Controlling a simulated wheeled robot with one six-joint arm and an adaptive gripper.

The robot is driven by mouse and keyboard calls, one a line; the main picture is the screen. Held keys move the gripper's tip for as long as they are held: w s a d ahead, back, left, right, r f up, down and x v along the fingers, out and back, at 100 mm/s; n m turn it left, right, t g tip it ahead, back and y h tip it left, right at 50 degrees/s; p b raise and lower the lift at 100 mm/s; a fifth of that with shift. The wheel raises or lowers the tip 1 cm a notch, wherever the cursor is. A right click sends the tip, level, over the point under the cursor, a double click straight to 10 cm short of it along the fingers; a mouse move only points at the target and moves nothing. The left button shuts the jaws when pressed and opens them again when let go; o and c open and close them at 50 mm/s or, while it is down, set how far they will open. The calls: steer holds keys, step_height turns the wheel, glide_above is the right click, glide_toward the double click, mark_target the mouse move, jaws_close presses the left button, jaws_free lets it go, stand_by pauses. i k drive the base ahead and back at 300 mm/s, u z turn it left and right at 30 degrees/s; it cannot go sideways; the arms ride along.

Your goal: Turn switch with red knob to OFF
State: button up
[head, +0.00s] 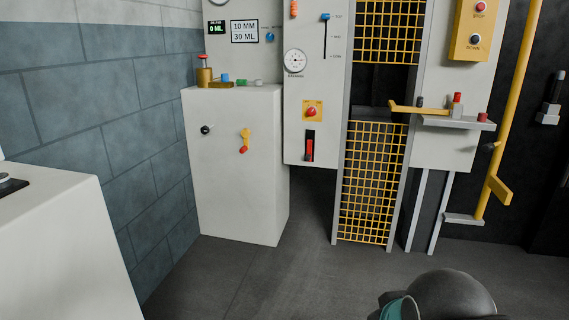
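A red knob (312,112) sits on a yellow square plate on the light grey panel at centre. Just below it is a dark upright slot with a red handle (309,148). On the white cabinet front to the left is a yellow lever with a red end (243,149), pointing down. I cannot tell which of these is the named switch, and no OFF mark is readable. A dark rounded part of my arm with a teal piece shows at the bottom right, well in front of the panels. My gripper's fingers are not in view.
The white cabinet (235,195) stands left of a yellow mesh gate (372,185). A grey shelf (455,123) with a yellow bar juts out at right. A yellow pipe (515,95) stands beyond it. A white block (65,250) fills the lower left. The middle floor is clear.

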mark_target(312, 110)
steer(key=u, duration=0.45)
steer(key=i, duration=2.35)
steer(key=z, duration=2.05)
